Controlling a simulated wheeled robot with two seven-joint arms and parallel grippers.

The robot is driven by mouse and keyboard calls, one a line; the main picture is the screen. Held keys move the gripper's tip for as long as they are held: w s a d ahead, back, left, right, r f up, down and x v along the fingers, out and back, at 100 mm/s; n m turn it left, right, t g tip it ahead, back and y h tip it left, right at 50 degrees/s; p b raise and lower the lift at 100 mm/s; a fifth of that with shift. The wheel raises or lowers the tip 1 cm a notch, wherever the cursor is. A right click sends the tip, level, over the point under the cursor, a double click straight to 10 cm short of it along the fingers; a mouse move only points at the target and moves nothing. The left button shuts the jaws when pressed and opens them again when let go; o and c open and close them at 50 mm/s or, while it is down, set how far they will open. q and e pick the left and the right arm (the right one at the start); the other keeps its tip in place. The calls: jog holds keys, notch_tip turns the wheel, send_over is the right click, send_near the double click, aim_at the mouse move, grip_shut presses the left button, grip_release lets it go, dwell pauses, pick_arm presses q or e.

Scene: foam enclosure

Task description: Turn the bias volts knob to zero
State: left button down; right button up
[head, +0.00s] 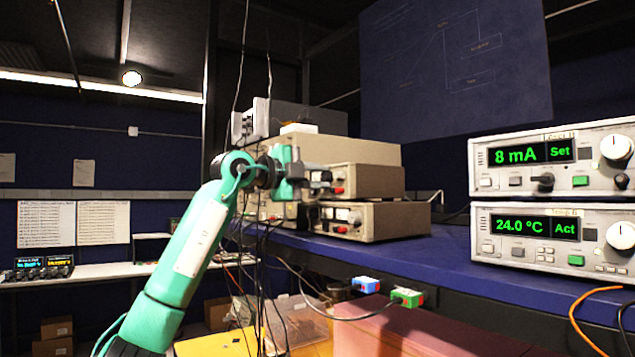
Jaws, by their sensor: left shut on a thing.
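My left gripper (320,180) reaches in from the left on its green arm. Its fingers are shut at the left front of the upper beige instrument box (375,181) on the shelf. They are closed on a small knob there, which the fingers hide. No bias volts label or knob pointer is readable at this distance. A red terminal (339,190) shows just below the fingertips. My right gripper is not in view.
A lower beige box (395,222) with a dial sits under the upper one on the blue shelf (440,260). At right, two stacked controllers read 8 mA (600,185) and 24.0 °C (600,262). Cables (275,265) hang below my arm. The shelf between boxes and controllers is mostly clear.

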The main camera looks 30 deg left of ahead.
pick_arm(q)
jog(key=n+b, duration=0.1)
jog(key=n, duration=0.4)
jog(key=shift+f, duration=0.1)
jog(key=shift+n+b, duration=0.6)
jog(key=shift+n, duration=1.1)
jog(key=c, duration=1.5)
grip_release()
jog(key=shift+a, duration=0.1)
